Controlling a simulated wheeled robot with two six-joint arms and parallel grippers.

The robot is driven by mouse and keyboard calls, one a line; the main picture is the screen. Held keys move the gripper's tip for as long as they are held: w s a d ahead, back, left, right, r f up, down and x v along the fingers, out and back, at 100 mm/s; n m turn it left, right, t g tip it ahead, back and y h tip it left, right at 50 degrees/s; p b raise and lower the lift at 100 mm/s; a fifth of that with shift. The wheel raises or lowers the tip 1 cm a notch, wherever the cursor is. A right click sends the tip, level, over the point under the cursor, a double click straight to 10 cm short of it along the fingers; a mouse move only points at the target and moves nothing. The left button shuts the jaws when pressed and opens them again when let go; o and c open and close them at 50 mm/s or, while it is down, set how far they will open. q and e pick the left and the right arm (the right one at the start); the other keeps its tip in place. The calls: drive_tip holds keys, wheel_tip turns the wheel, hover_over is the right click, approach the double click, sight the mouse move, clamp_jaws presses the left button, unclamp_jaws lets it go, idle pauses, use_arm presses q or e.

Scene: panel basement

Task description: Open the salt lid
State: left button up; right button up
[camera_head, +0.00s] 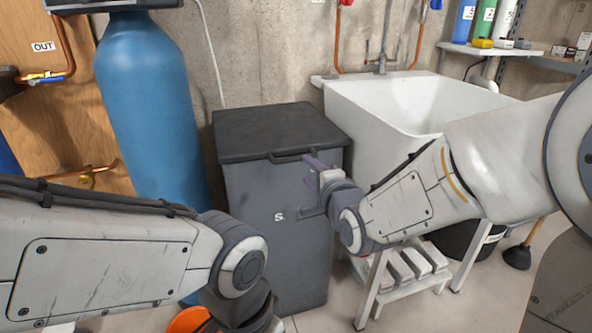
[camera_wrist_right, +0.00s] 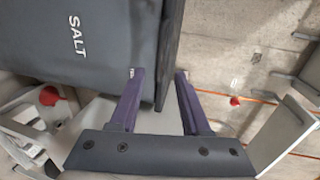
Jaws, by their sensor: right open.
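The salt bin (camera_head: 275,215) is a dark grey box in the middle of the head view. Its black lid (camera_head: 275,125) lies flat and closed, with a bar handle (camera_head: 295,155) along the front edge. My right gripper (camera_head: 308,186) is open and empty in front of the bin, near the right part of the handle. In the right wrist view the bin (camera_wrist_right: 80,45) shows the word SALT, turned sideways. The lid's edge (camera_wrist_right: 170,45) appears between the two purple fingers (camera_wrist_right: 158,72); I cannot tell whether they touch it. My left arm shows, but its gripper is out of view.
A tall blue tank (camera_head: 150,110) stands left of the bin. A white sink (camera_head: 400,105) stands to the right, with a small step stool (camera_head: 405,270) below it. A plunger (camera_head: 518,255) and an orange bucket (camera_head: 187,320) are on the floor. A concrete wall rises behind.

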sight(297, 160)
drive_tip(key=b+x, duration=0.1)
drive_tip(key=x, duration=0.9)
drive_tip(key=shift+b, duration=0.35)
clamp_jaws()
idle(0.9)
